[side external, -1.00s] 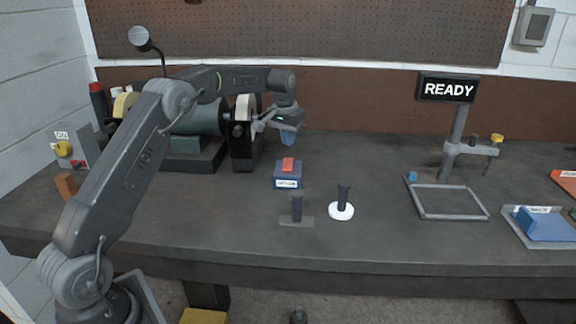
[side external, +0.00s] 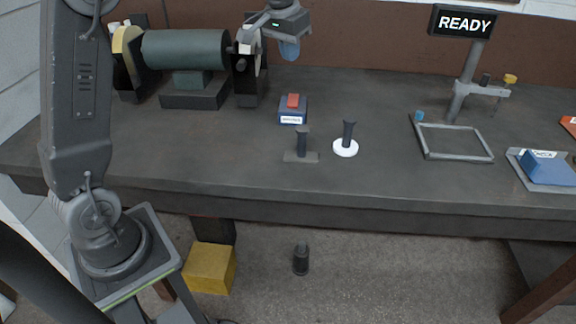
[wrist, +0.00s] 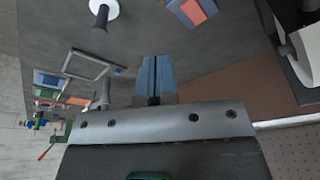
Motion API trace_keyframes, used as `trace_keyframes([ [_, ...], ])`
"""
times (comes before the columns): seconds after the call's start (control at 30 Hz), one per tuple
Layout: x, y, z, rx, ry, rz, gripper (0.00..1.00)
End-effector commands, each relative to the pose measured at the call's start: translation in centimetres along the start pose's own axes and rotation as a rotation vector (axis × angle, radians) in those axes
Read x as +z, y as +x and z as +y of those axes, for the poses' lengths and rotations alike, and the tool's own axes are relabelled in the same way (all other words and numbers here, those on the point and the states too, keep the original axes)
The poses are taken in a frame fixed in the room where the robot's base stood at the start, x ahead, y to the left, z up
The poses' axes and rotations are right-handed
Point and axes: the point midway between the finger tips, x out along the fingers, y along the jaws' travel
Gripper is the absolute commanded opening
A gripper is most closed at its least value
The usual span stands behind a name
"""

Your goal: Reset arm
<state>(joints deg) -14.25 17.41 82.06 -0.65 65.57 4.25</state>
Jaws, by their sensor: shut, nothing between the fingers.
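My gripper (side external: 289,50) hangs at the top of the side external view, above the back of the bench and clear of it. Its blue fingers are together and empty; they also show in the wrist view (wrist: 156,76). A blue box with a red top (side external: 293,110) stands on the bench below and in front of it, apart from the fingers. My arm's upper end is cut off by the top of the side external view.
A grinder-like machine (side external: 187,50) stands left of my gripper. Dark upright handles stand on a grey plate (side external: 293,156) and a white disc (side external: 346,148). Rightward are a grey frame (side external: 458,158), a READY sign (side external: 463,22) and a blue block (side external: 547,168). Front bench is mostly clear.

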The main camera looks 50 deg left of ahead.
Motion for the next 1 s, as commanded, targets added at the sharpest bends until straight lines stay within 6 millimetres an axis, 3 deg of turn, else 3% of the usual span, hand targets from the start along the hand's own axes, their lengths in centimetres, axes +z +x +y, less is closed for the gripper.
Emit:
trace_keyframes([
  [0.03, 1.9, -1.7, 1.1, 0.003, 0.015, 0.02, 0.0],
  [0.1, 4.5, -3.4, 2.3, 0.008, 0.032, 0.043, 0.0],
  [0.3, 12.8, -6.4, 4.9, 0.025, 0.079, 0.109, 0.0],
  [0.43, 18.5, -6.9, 6.0, 0.039, 0.108, 0.152, 0.0],
  [0.6, 25.0, -6.1, 6.6, 0.058, 0.141, 0.199, 0.0],
  [0.8, 29.1, -4.8, 6.8, 0.071, 0.161, 0.228, 0.0],
  [1.0, 29.7, -4.4, 6.8, 0.074, 0.165, 0.231, 0.0],
])
